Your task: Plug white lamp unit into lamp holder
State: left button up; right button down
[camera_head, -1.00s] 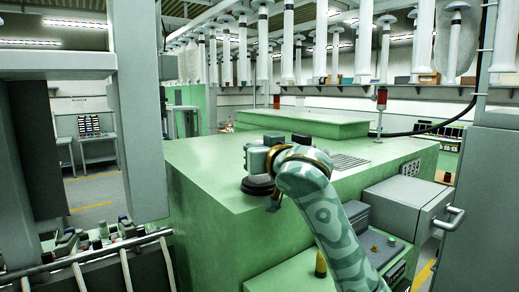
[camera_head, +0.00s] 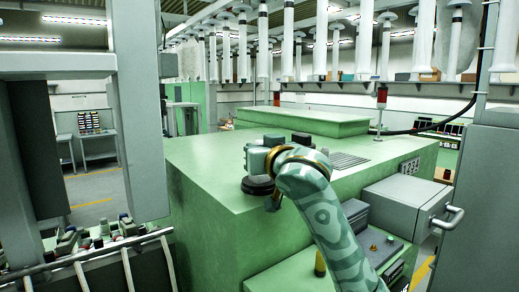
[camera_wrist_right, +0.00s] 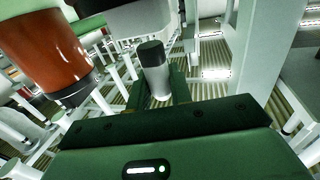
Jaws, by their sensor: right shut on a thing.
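My right arm reaches in from the lower right of the head view, and its wrist (camera_head: 300,165) is above the green machine top. Its fingers cannot be made out there. In the right wrist view a small white cylinder with a dark cap, likely the white lamp unit (camera_wrist_right: 155,80), sits between the fingers of my right gripper (camera_wrist_right: 154,88), which is shut on it. The lamp holder cannot be surely told. A large orange-red cylinder with a dark end (camera_wrist_right: 45,45) is close at the upper left of that view. My left gripper is not in view.
The green machine (camera_head: 215,200) fills the middle of the head view. A grey box with a handle (camera_head: 405,205) stands on its right. A red lamp (camera_head: 381,97) tops a thin pole behind. A grey post (camera_head: 138,110) and a rail with parts (camera_head: 100,250) are at left.

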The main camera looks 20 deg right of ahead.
jog(key=shift+r+p, duration=0.1)
jog(key=shift+p, duration=0.35)
jog(key=shift+f+b, duration=0.7)
jog(key=shift+f, duration=0.8)
jog(key=c, duration=1.2)
grip_release()
